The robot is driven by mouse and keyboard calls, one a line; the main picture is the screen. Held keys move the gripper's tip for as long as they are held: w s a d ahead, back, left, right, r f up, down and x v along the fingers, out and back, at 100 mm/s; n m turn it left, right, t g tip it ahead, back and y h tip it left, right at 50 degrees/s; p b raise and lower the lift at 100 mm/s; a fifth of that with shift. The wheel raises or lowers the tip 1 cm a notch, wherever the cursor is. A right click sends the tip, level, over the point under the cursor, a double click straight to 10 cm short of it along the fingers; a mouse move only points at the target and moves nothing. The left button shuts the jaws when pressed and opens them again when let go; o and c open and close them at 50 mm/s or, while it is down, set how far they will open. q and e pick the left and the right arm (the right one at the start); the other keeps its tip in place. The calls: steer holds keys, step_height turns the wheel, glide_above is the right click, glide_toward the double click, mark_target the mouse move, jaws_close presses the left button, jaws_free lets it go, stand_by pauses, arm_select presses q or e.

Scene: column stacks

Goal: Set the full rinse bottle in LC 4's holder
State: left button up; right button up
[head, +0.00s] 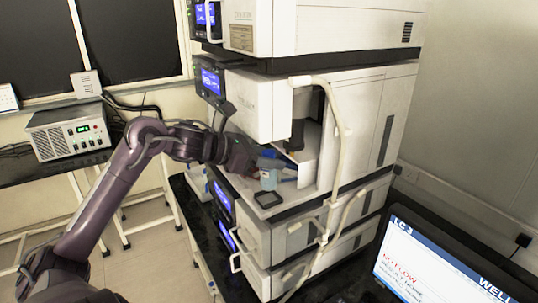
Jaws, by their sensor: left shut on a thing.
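A small translucent bottle (268,180) with a blue cap shows at the open front bay of the column stack (383,113). My left gripper (256,164) is shut on this bottle from the left and holds it upright. A dark square holder-like piece (267,198) sits on the ledge just below the bottle. I cannot tell whether the bottle is touching the ledge, how full it is, or which LC this stack is. My right gripper is not in view.
A pale curved handle or tube (340,125) runs down the stack's front, right of the bay. A monitor (425,262) at lower right reads "LC 3" and "NO FLOW". A grey instrument (68,132) stands on the bench at left. Open floor lies between bench and stack.

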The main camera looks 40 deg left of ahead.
mark_target(268, 172)
arm_select(q)
step_height(268, 172, down, 2)
stand_by(0.5)
steer(key=shift+s+b, duration=0.15)
steer(key=shift+b, duration=0.5)
stand_by(0.6)
steer(key=shift+f+b, duration=0.85)
steer(key=shift+b, duration=0.35)
stand_by(0.3)
steer(key=o, duration=0.9)
steer(key=shift+c, duration=0.2)
